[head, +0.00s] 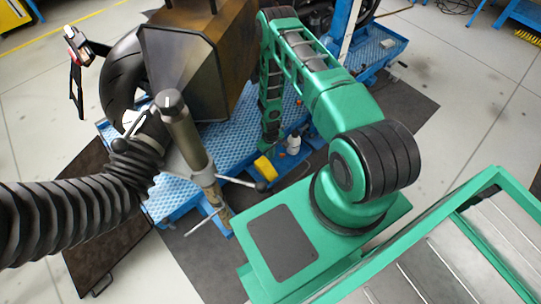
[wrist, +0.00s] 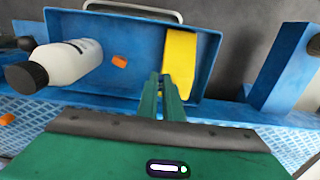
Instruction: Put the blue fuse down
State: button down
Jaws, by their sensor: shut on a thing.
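My gripper (wrist: 163,80) points into a shallow blue tray (wrist: 100,93) in the wrist view. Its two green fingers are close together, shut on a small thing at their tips. The blue fuse is hardly visible between the fingers, against the blue tray. An orange fuse-like piece (wrist: 120,62) lies on the tray floor, left of the fingertips. In the head view my gripper (head: 270,140) is low over the blue deck, and its tips and the fuse are too small or hidden to make out.
A yellow block (wrist: 180,65) is right beside the fingers. Another orange piece (wrist: 7,119) is on the blue deck at left.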

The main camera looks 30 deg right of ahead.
jog(key=shift+f, duration=0.55)
jog(key=c, duration=1.9)
grip_release()
